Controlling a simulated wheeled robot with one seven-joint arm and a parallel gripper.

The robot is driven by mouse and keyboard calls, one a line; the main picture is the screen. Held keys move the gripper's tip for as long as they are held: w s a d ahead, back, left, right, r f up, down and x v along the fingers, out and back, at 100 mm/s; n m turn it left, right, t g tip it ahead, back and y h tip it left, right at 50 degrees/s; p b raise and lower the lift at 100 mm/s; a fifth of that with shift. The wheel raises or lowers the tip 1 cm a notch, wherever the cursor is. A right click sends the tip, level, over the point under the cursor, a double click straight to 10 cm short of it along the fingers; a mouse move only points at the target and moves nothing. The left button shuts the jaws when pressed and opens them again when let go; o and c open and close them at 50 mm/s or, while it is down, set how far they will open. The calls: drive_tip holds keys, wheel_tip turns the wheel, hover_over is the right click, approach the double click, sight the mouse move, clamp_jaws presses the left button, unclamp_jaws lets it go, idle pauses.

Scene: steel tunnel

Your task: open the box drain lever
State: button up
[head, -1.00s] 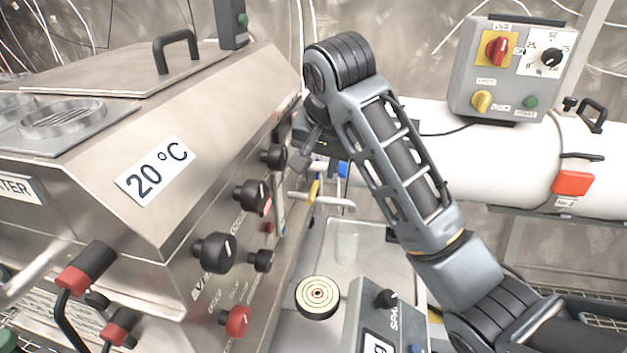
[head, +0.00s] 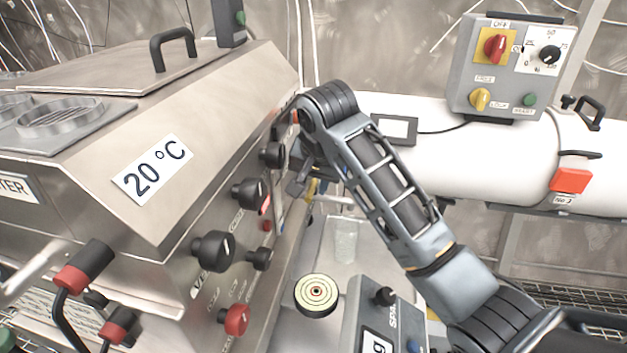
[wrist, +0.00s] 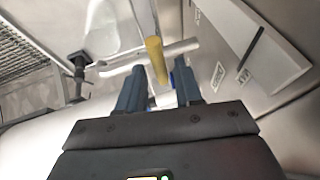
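A yellow lever (wrist: 155,58) sits on a white horizontal pipe (wrist: 112,66) at the side of the steel box in the wrist view. In the head view the yellow lever (head: 311,188) is mostly hidden behind my arm. My gripper (wrist: 158,76) is open, and the lever's lower end appears between its two fingers; I cannot tell if they touch it. A blue part (wrist: 176,80) shows behind the right finger.
The steel box (head: 215,130) with several black knobs and a red knob (head: 235,319) stands left of my arm. Below are a glass beaker (head: 345,243), a round target-patterned disc (head: 316,294) and a scale (head: 382,325). A white tube (head: 470,150) runs behind.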

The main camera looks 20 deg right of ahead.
sight(316, 193)
clamp_jaws()
idle(0.4)
drive_tip(key=n, duration=0.1)
drive_tip(key=n+y, duration=0.1)
drive_tip(key=n, duration=0.1)
drive_tip(key=shift+s+d, duration=0.15)
drive_tip(key=shift+d, duration=0.25)
drive_tip(key=n+y, duration=0.1)
drive_tip(key=n, duration=0.2)
drive_tip(key=d+n+g+y, duration=0.1)
drive_tip(key=n, duration=0.2)
drive_tip(key=d+n+y, duration=0.1)
drive_tip(key=n, duration=0.2)
drive_tip(key=shift+w+d+g+y, duration=0.15)
drive_tip(key=shift+w+g+y, duration=0.2)
drive_tip(key=shift+g+y, duration=0.05)
drive_tip(key=n, duration=0.2)
drive_tip(key=n+g, duration=0.1)
drive_tip(key=n, duration=0.1)
drive_tip(key=w+n+g+y, duration=0.1)
drive_tip(key=shift+d+n, duration=0.4)
drive_tip(key=shift+o, duration=0.8)
unclamp_jaws()
